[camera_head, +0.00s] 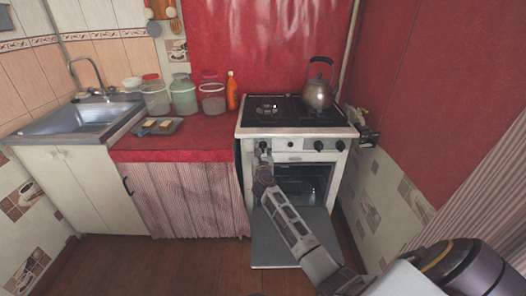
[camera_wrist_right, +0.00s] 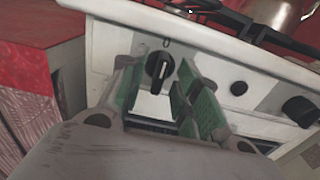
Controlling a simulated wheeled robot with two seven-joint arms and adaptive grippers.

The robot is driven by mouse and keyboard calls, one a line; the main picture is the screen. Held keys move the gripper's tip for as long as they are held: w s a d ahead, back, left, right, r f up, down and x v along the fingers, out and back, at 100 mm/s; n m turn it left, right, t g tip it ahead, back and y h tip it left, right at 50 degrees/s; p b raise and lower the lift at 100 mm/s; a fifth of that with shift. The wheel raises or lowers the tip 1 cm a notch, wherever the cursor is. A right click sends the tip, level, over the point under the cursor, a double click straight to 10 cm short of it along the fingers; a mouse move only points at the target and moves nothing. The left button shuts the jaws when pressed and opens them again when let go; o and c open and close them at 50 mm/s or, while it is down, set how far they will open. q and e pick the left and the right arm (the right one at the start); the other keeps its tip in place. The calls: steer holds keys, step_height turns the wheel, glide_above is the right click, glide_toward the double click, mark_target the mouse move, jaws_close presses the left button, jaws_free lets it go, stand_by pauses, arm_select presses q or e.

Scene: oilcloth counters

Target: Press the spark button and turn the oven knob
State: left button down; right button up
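The white stove (camera_head: 297,131) has an open oven door (camera_head: 290,240) folded down. In the right wrist view, a black oven knob (camera_wrist_right: 160,66) at the left end of the front panel shows between the spread fingers of my right gripper (camera_wrist_right: 160,80), its pointer near upright. The green finger pads stand apart on either side of it; contact cannot be told. A small dark round button (camera_wrist_right: 238,88) lies right of it, then another black knob (camera_wrist_right: 298,110). In the head view my right gripper (camera_head: 263,160) is at the panel's left end. My left gripper is out of view.
A metal kettle (camera_head: 317,95) stands on the hob. Left of the stove, a red counter (camera_head: 190,140) holds jars, an orange bottle (camera_head: 232,92) and a tray (camera_head: 158,126). A sink (camera_head: 85,115) is farther left. The red and tiled wall (camera_head: 420,90) is close on the right.

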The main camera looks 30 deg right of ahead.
steer(key=shift+w+d, duration=0.4)
steer(key=shift+w, duration=0.2)
jaws_close()
